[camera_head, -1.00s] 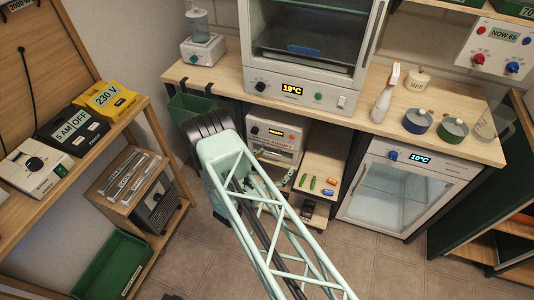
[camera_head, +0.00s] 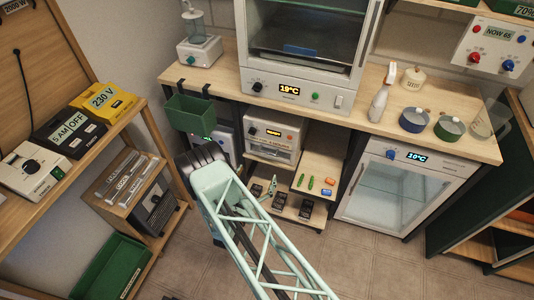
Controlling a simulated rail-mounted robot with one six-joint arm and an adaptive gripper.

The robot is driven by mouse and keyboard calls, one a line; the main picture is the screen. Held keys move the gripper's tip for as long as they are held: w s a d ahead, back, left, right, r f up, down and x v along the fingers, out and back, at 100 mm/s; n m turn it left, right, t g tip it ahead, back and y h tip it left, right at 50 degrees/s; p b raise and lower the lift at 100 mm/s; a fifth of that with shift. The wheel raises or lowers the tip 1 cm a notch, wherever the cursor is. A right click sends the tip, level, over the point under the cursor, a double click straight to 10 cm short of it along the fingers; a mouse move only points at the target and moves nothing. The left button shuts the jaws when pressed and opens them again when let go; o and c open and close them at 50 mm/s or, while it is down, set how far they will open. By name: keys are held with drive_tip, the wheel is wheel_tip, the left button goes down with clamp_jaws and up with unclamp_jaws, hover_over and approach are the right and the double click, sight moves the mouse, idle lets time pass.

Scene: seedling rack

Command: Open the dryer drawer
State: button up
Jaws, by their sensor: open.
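A small white unit with an amber display (camera_head: 273,134) stands under the bench; I take it to be the dryer. Its lower front looks closed, but I cannot make out the drawer's edges. My gripper (camera_head: 271,185) shows as small pale-green fingers just below and in front of this unit. It is open, with nothing seen between its fingers, and seems apart from the unit. My pale-green lattice arm hides the floor and part of the area left of it.
A green bin (camera_head: 190,113) hangs at the bench's left end, above another unit (camera_head: 224,140). A wooden shelf (camera_head: 330,165) with small coloured items stands close on the right, with black trays below. A glass-door cabinet (camera_head: 402,190) is further right. The floor in front is clear.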

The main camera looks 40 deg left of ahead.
sight(267, 153)
drive_tip(key=shift+w, duration=0.15)
drive_tip(key=shift+b+x, duration=0.8)
drive_tip(key=shift+x, duration=5.95)
drive_tip(key=shift+c, duration=0.9)
drive_tip(key=c, duration=1)
